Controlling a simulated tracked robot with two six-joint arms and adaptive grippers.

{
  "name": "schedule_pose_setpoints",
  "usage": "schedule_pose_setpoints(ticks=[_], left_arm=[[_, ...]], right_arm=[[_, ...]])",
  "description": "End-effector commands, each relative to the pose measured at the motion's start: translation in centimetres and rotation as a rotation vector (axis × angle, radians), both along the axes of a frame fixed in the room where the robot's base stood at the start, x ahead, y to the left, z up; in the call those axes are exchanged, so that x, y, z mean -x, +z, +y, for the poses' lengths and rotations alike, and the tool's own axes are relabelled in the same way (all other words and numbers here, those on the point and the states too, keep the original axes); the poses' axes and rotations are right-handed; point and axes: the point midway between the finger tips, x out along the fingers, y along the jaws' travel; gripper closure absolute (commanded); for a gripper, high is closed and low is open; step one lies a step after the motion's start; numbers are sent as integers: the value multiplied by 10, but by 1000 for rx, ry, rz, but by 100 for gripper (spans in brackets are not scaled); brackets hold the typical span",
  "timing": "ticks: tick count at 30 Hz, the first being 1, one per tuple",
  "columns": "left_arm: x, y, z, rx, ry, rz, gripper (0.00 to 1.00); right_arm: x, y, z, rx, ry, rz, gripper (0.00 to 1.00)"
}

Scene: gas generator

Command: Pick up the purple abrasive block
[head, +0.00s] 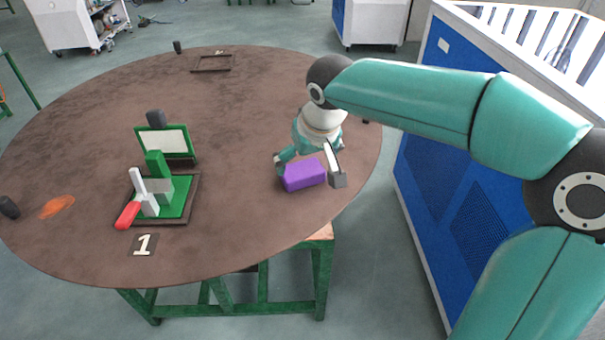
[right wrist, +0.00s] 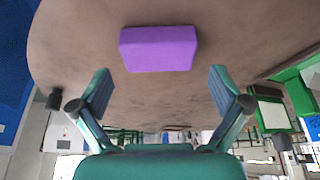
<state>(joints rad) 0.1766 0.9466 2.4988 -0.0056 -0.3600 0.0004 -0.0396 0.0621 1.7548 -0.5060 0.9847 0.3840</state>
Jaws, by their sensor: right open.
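The purple abrasive block (head: 305,175) lies on the brown round table near its right edge in the head view. It also shows in the right wrist view (right wrist: 158,49), lying flat beyond the fingertips. My right gripper (head: 308,172) is open at the block, with one finger near its left end and the other near its right end in the head view. In the right wrist view the two fingers (right wrist: 160,88) are spread wide, with nothing between them, and the block appears just ahead of the gap. My left gripper is not in view.
A blue cabinet (head: 430,180) stands right of the table.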

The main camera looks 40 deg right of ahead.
Motion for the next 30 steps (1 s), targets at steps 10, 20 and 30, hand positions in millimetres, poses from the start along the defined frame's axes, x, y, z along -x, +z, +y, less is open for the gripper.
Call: schedule_pose_setpoints(ticks=[10,20,30], left_arm=[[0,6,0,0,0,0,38],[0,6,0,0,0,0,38],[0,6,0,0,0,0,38]], right_arm=[[-19,-36,-6,0,0,3,0],[-24,-46,-7,0,-1,0,0],[-24,-45,-7,0,-1,-1,42]])
